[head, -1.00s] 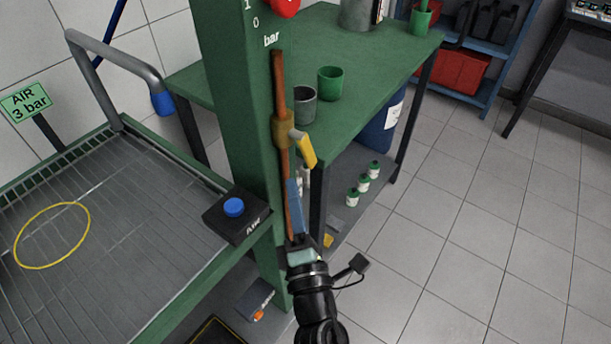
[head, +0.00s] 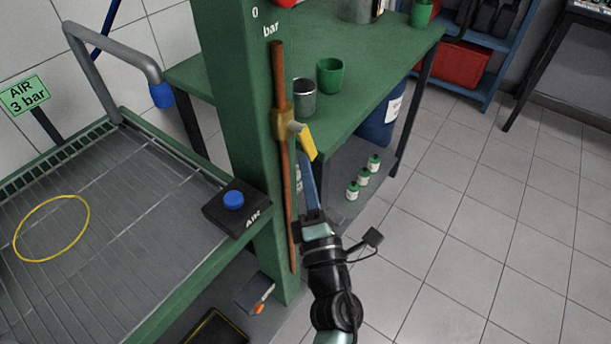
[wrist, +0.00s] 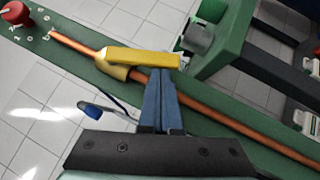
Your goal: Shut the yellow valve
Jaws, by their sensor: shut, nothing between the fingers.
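The yellow valve has a brass body (head: 284,124) on a vertical copper pipe (head: 278,75) that runs along the green post. Its yellow lever (head: 306,142) slants down and to the right, away from the pipe, in the head view. In the wrist view the lever (wrist: 143,57) lies across the top of the valve body (wrist: 112,68). My gripper (head: 304,160) is shut and empty, its blue fingers just below the lever. In the wrist view the shut fingertips (wrist: 160,75) are at the lever's free end; I cannot tell whether they touch it.
The green post (head: 232,95) stands close to the left. A black box with a blue button (head: 233,199) sits beside it on the grated bench (head: 130,230). The green table (head: 370,60) with cups is behind. The tiled floor to the right is clear.

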